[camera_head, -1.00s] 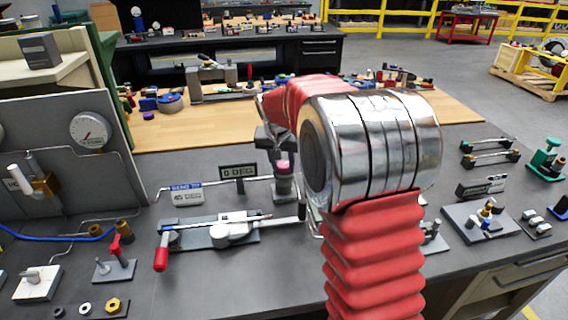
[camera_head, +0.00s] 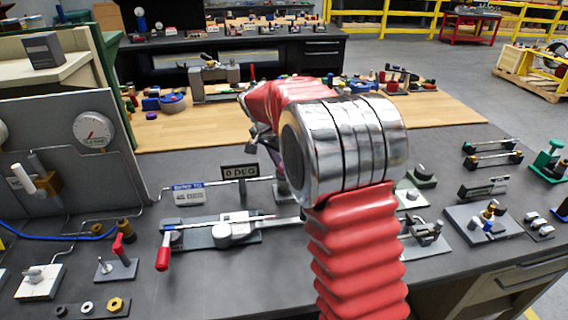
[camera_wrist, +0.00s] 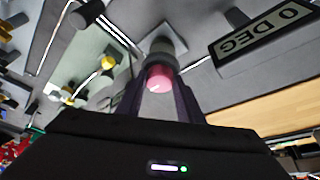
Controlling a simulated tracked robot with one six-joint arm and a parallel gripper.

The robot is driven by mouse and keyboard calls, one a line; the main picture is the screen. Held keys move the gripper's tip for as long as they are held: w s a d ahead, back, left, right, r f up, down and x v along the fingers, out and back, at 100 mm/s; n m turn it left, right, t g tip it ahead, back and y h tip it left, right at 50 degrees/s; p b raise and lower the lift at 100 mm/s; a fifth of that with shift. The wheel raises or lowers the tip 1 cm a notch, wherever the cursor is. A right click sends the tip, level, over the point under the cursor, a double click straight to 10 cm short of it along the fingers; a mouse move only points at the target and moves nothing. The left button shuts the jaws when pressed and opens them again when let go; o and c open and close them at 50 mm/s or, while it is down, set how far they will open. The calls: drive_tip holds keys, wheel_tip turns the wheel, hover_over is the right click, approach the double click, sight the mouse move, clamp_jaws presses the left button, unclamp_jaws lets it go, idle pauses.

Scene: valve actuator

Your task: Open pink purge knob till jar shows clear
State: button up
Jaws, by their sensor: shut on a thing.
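The pink knob (camera_wrist: 160,77) sits on a grey round stem (camera_wrist: 163,48) near the middle of the wrist view. My gripper (camera_wrist: 161,90) has its two dark fingers on either side of the knob, shut on it. In the head view my arm hides the knob, and only a grey part of its base (camera_head: 283,188) shows beside my metal joint. I cannot make out the jar in either view.
A "0 DEG" sign (camera_head: 239,172) stands close left of the knob's base, also seen in the wrist view (camera_wrist: 262,35). A red-handled slide fixture (camera_head: 162,252) lies in front. A gauge panel (camera_head: 60,150) stands left. Several small fixtures fill the bench's right side.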

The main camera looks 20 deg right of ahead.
drive_tip(key=o, duration=1.1)
drive_tip(key=shift+c, duration=0.2)
drive_tip(key=v, duration=1.3)
drive_tip(key=shift+r, duration=0.4)
drive_tip(key=shift+s+a, duration=0.1)
drive_tip(key=shift+s, duration=0.05)
